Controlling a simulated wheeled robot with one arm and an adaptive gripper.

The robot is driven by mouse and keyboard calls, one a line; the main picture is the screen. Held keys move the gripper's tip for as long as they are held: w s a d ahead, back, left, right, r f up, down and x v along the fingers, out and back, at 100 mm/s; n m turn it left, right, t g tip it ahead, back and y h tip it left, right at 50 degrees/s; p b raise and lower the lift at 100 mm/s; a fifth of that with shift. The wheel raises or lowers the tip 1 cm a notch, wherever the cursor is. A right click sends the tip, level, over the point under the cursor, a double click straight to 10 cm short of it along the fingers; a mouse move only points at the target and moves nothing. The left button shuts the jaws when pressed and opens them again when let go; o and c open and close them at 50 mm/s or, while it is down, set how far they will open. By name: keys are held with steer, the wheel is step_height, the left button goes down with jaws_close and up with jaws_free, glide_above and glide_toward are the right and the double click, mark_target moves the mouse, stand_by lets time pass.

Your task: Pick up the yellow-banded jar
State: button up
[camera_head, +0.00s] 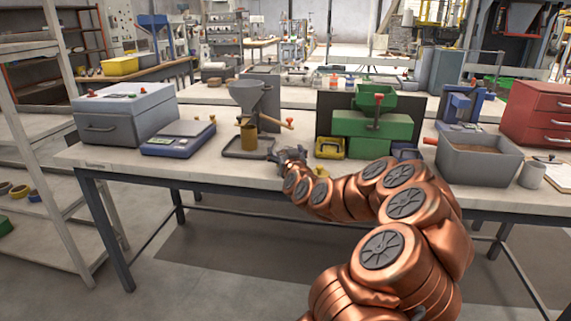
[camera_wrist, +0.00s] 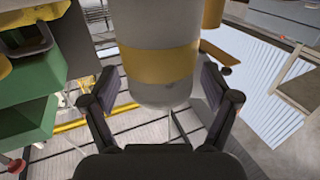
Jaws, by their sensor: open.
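The yellow-banded jar (camera_wrist: 158,28) is a grey cylinder with a wide yellow band, large in the wrist view and cut off by the top edge. My gripper (camera_wrist: 158,78) is open, with one finger on either side of the jar near its band. A gap shows at the left finger; I cannot tell whether the right finger touches. In the head view my gripper (camera_head: 289,156) is over the workbench, just right of the funnel stand, and I cannot make out the jar there.
The workbench (camera_head: 230,170) holds a funnel (camera_head: 250,95) over a tan cup (camera_head: 249,138), a blue-grey scale (camera_head: 178,138) and a grey box (camera_head: 124,112) to the left. A green machine (camera_head: 372,125), a small yellow bin (camera_head: 330,148) and a grey tub (camera_head: 478,165) stand to the right.

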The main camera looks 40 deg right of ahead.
steer(key=c, duration=1.5)
